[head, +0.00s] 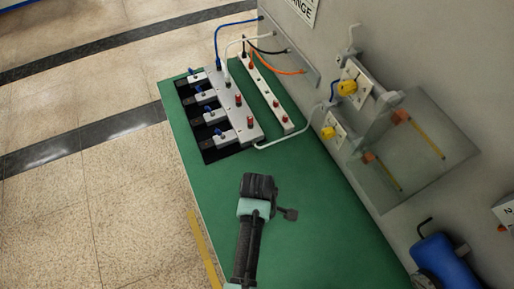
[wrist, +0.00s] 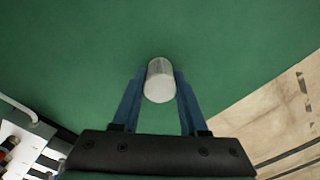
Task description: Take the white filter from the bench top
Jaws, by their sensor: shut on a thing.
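The white filter (wrist: 160,82) is a short pale cylinder in the middle of the wrist view. My gripper (wrist: 160,71) has its two blue fingers on either side of it, shut on it. The green bench top (wrist: 80,60) lies beneath; I cannot tell whether the filter touches it. In the head view my arm comes in from the bottom and ends over the bare green bench top (head: 325,225). There the fingers and the filter are hidden below my wrist.
A grey manifold with red knobs (head: 238,100) and a second bar (head: 268,90) stand at the bench's far end, with hoses running to the wall. Yellow-knobbed fittings (head: 347,88) and a clear panel (head: 430,150) jut from the wall. A blue object (head: 440,260) is at lower right.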

